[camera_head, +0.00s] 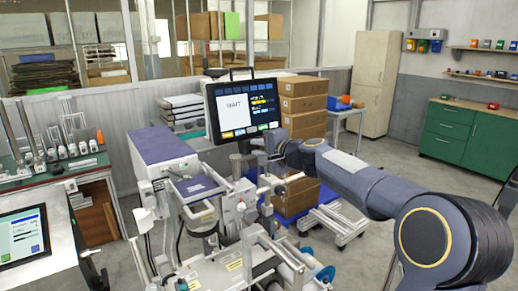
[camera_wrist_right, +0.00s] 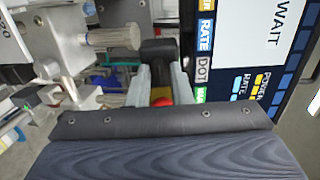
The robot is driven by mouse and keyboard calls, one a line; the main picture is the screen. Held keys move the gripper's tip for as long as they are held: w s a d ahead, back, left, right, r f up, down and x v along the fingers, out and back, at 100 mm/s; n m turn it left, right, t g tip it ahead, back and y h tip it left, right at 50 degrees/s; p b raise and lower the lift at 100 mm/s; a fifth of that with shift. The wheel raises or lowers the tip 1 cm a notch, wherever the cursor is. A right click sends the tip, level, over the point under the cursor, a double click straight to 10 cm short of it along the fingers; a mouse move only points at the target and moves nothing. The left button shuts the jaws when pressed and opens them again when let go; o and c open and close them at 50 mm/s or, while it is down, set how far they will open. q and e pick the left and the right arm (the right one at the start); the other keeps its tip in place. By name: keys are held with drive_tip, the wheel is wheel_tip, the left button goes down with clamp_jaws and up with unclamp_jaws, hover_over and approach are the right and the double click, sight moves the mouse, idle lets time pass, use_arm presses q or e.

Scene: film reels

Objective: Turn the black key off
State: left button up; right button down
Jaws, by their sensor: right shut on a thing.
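My right gripper (camera_head: 268,160) reaches in from the right beside the upright screen on the machine. In the right wrist view its two grey fingers (camera_wrist_right: 160,84) are closed on the sides of a black block-like part, which I take as the black key (camera_wrist_right: 158,52). The key's far end points away from the gripper. A small red and yellow piece (camera_wrist_right: 160,99) shows between the fingers near the palm. In the head view the key is hidden by the gripper and machine parts. My left gripper is not seen.
The screen (camera_head: 242,108) reads WAIT and stands close to the right gripper. A metal knurled knob (camera_wrist_right: 115,37) sits left of the key in the wrist view. Stacked cardboard boxes (camera_head: 303,105) stand behind. The floor at right is mostly clear before green cabinets (camera_head: 466,137).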

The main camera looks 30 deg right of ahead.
drive_tip(key=shift+a+n+h+b, duration=0.1)
drive_tip(key=shift+n+h+b, duration=0.1)
drive_tip(key=shift+n+b, duration=3.45)
drive_tip(key=shift+a+n+h+b, duration=0.15)
drive_tip(key=shift+n+b, duration=1.95)
drive_tip(key=shift+n, duration=2.95)
drive_tip(key=shift+h, duration=0.25)
drive_tip(key=c, duration=1.6)
unclamp_jaws()
drive_tip(key=shift+r, duration=0.1)
